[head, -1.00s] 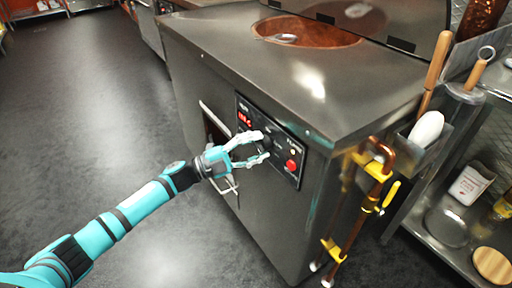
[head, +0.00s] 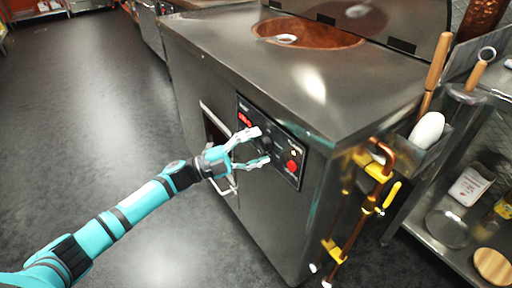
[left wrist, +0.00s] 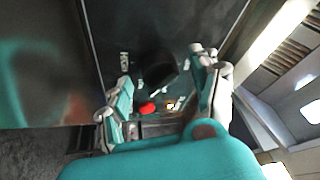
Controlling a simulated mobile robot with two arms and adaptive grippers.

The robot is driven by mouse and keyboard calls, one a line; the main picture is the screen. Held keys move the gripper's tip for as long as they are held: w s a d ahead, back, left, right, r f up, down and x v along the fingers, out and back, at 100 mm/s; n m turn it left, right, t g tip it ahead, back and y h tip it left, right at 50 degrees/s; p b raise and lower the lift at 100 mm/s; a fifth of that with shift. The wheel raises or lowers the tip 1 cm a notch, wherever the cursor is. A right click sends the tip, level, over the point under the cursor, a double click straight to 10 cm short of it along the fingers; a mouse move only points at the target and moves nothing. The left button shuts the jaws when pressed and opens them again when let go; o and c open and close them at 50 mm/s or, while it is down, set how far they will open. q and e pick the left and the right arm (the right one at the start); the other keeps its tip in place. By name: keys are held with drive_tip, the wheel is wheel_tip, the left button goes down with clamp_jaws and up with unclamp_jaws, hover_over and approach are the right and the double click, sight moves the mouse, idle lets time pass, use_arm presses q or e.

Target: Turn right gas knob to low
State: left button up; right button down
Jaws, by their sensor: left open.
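The black control panel (head: 283,133) is on the front of the steel tandoor cabinet. A dark knob (head: 266,143) shows on it between the fingers of my left gripper (head: 263,147). The gripper is open, with one finger above and one below the knob. In the left wrist view, the dark, blurred knob (left wrist: 158,72) lies between the spread fingers (left wrist: 165,75). I cannot tell whether the fingers touch it, nor read its setting. My right gripper is not in view.
A red button (head: 292,166) sits right of the knob, and a red lit display (head: 244,119) left of it. Copper pipes with yellow fittings (head: 377,172) run at the cabinet's right corner. A steel shelf (head: 421,228) stands farther right. The floor at left is clear.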

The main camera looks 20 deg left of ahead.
use_arm(q)
drive_tip(key=v, duration=1.2)
drive_tip(key=shift+w, duration=0.1)
